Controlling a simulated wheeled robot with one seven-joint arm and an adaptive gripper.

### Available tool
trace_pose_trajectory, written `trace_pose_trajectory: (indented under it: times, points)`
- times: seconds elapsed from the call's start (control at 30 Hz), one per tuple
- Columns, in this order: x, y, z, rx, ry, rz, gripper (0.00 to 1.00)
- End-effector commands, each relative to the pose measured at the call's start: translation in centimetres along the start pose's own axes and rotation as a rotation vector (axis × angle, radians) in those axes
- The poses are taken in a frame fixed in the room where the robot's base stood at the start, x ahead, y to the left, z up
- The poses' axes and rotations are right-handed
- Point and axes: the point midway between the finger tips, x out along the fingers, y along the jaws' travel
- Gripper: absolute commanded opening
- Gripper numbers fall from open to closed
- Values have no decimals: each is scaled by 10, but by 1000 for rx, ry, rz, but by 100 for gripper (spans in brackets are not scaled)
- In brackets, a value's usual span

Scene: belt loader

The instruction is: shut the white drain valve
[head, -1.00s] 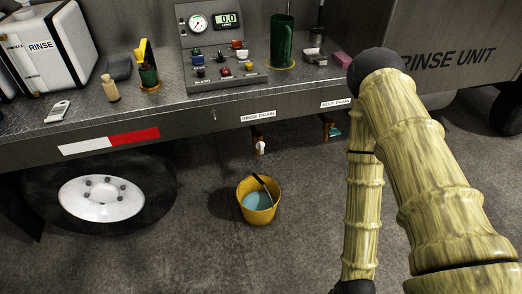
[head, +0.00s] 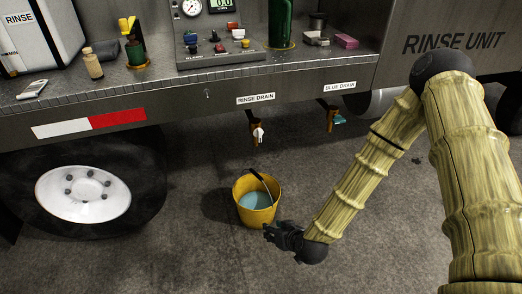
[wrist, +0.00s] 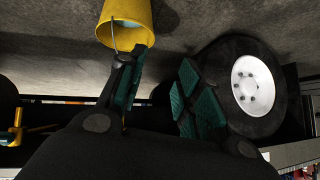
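The white drain valve (head: 258,134) hangs from a brown fitting below the "RINSE DRAIN" label (head: 255,99) on the truck's side rail. Its handle looks to point down, but it is too small to read surely. My gripper (head: 268,232) is low at the right of the yellow bucket, below and apart from the white valve. In the wrist view my gripper (wrist: 160,95) shows its teal finger pads spread with nothing between them. I cannot make out the white valve in the wrist view.
The yellow bucket (head: 257,208) with bluish liquid and a dark handle stands below the white valve; it also shows in the wrist view (wrist: 127,35). A teal-handled valve (head: 338,120) hangs right, under "BLUE DRAIN". The truck wheel (head: 83,194) is left. The deck edge (head: 200,95) overhangs.

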Motion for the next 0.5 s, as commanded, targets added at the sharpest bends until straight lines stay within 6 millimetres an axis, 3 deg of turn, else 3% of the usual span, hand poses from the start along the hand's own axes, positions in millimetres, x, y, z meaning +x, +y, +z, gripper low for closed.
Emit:
trace_pose_trajectory:
  times: [0.03, 0.2, 0.5]
  points:
    - [19, 2, -9, -10, 54, -3, 35]
    - [48, 3, -68, -58, 237, 0, 35]
    - [68, 17, -175, -131, 555, 57, 35]
